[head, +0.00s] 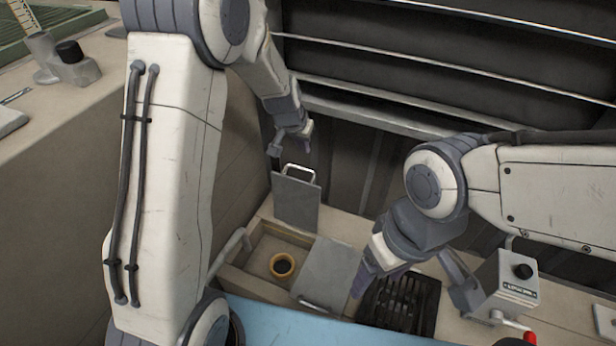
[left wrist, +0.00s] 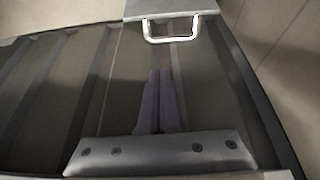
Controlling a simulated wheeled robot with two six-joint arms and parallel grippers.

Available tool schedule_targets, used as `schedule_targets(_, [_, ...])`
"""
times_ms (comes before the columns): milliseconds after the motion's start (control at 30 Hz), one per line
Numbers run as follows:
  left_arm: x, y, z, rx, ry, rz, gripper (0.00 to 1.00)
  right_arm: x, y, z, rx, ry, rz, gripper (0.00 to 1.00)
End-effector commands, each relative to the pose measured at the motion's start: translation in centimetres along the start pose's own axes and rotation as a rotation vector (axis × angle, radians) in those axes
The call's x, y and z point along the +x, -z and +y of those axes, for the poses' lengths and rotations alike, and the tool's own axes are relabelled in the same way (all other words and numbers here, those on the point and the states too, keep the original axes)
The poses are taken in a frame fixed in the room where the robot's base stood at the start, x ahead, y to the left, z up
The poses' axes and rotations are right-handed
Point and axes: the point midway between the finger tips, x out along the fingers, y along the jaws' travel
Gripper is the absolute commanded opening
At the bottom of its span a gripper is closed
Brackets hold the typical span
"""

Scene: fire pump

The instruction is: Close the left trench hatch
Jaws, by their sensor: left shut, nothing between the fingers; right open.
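The left trench hatch (head: 296,203) is a grey plate standing upright at the back of the open trench compartment, with a pale loop handle on its top edge. In the left wrist view the hatch (left wrist: 165,9) is cut off at the top edge, its handle (left wrist: 171,32) just beyond my fingertips. My left gripper (head: 307,143) is shut and empty, above and behind the hatch and apart from it. Its closed fingers (left wrist: 160,85) also show in the left wrist view. My right gripper (head: 362,280) is open beside the second hatch; its fingertips are partly hidden.
The open compartment (head: 237,277) holds a yellow ring (head: 282,265). A second grey hatch (head: 333,270) lies flat to its right. A black grate (head: 405,302) and a grey control box (head: 506,287) stand further right. A blue surface (head: 290,325) lies in front.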

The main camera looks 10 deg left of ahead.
Motion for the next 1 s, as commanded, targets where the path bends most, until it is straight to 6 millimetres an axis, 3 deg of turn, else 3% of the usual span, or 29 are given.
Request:
schedule_targets(267, [3.5,-0.3,-0.8,-0.008,0.009,0.005,0.00,1.9,-0.1,0.1,0.000,0.000,0.001,0.73])
schedule_targets(600, [9.5,-0.3,-0.8,-0.007,0.008,0.005,0.00,4.5,-0.2,0.3,0.000,0.000,0.001,0.73])
schedule_targets(800, [11.0,-0.1,-0.8,-0.006,0.008,0.005,0.00,5.0,-0.3,0.4,0.000,0.000,0.000,0.73])
schedule_targets(1000, [11.1,0.0,-0.8,-0.007,0.008,0.006,0.00,5.0,-0.3,0.4,0.000,0.000,0.000,0.73])
